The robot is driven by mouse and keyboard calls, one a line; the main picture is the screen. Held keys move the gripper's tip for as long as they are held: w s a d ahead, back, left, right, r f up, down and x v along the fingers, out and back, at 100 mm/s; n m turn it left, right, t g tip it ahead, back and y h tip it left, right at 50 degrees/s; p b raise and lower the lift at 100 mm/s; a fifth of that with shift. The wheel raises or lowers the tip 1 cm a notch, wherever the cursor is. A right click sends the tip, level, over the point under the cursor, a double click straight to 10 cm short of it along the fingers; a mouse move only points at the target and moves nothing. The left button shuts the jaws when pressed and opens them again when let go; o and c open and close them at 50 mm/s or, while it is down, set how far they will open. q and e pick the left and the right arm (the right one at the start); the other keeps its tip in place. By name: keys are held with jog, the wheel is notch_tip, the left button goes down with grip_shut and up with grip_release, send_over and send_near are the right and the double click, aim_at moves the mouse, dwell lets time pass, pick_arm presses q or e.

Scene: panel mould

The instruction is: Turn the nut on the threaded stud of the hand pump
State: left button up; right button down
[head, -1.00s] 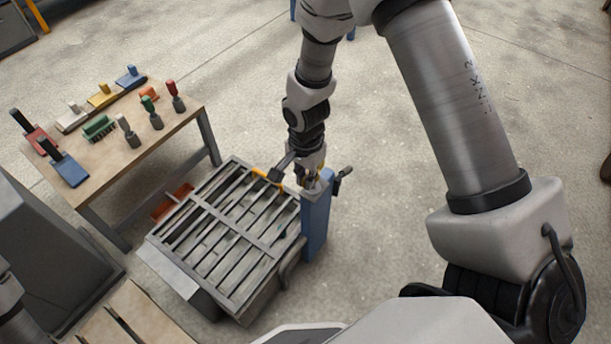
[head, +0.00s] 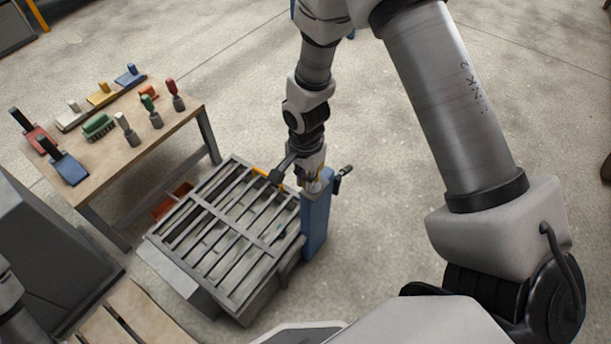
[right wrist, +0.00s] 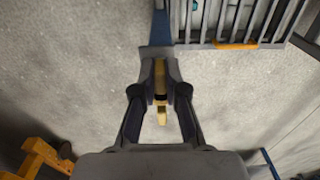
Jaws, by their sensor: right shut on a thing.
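The hand pump is a blue upright column (head: 316,225) with a grey top, beside the slatted grey frame in the head view. My right gripper (head: 313,186) points down at the top of this column. In the right wrist view my right gripper (right wrist: 161,66) is shut on a brass-coloured piece (right wrist: 161,90), which I take to be the nut. It sits between the fingertips in front of the grey pump top. The threaded stud cannot be told apart from it. My left gripper is not in view.
The slatted grey frame (head: 225,228) stands directly left of the pump. A dark knob (head: 345,171) sticks out to the pump's right. A wooden table (head: 170,128) with brushes and trowels is at upper left. Open floor lies right of the pump.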

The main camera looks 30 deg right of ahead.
jog(key=shift+f+b, duration=0.8)
jog(key=shift+f, duration=0.55)
jog(key=c, duration=1.1)
grip_release()
jog(key=shift+c, duration=0.2)
notch_tip(320, 180, up, 12)
jog(key=shift+r, duration=0.1)
